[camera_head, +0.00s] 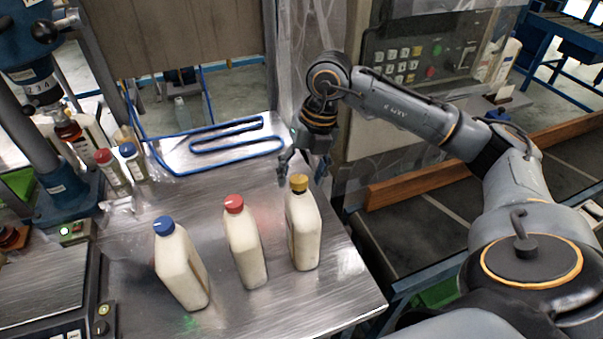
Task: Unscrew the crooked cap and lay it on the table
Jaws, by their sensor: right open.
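Three cream bottles stand upright in a row on the metal table (246,309). The left bottle (182,268) has a blue cap (164,226), the middle bottle (246,250) a red cap (234,204), and the right bottle (303,230) a yellow cap (299,183). All three caps are on their bottles; at this size I cannot tell for sure which is crooked. My right gripper (302,171) is open and points down, just above and behind the yellow cap, with its fingers to either side of it. It holds nothing. My left gripper is not in view.
A blue bent-tube rack (222,143) lies at the table's back. A scale (40,300) is at front left. The table's front middle is clear.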

